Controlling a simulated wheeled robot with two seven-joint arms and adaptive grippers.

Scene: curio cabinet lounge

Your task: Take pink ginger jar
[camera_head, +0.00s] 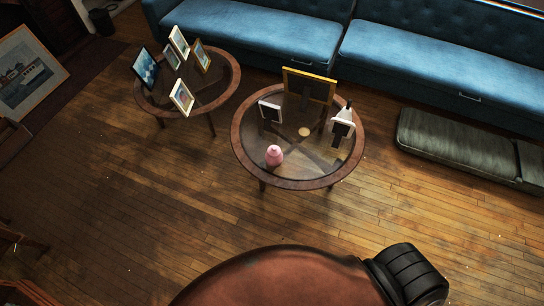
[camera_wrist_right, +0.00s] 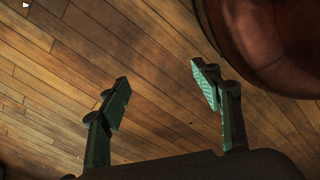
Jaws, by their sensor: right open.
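The pink ginger jar (camera_head: 274,156) stands upright on the near left part of a round glass-topped table (camera_head: 240,150) with a brown wooden rim, in the head view. My right gripper (camera_wrist_right: 162,86) is open and empty in the right wrist view, with bare wooden floor behind its fingers. The jar does not show in the wrist view. Neither gripper shows in the head view, and my left gripper is in no view.
The jar's table also holds picture frames (camera_head: 310,86) and a small round yellowish item (camera_head: 304,131). A second round table (camera_head: 236,75) with several frames stands left. A blue sofa (camera_head: 420,60) lies behind. Bare floor (camera_head: 150,200) lies left; a large rounded brown object (camera_head: 285,280) fills the bottom.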

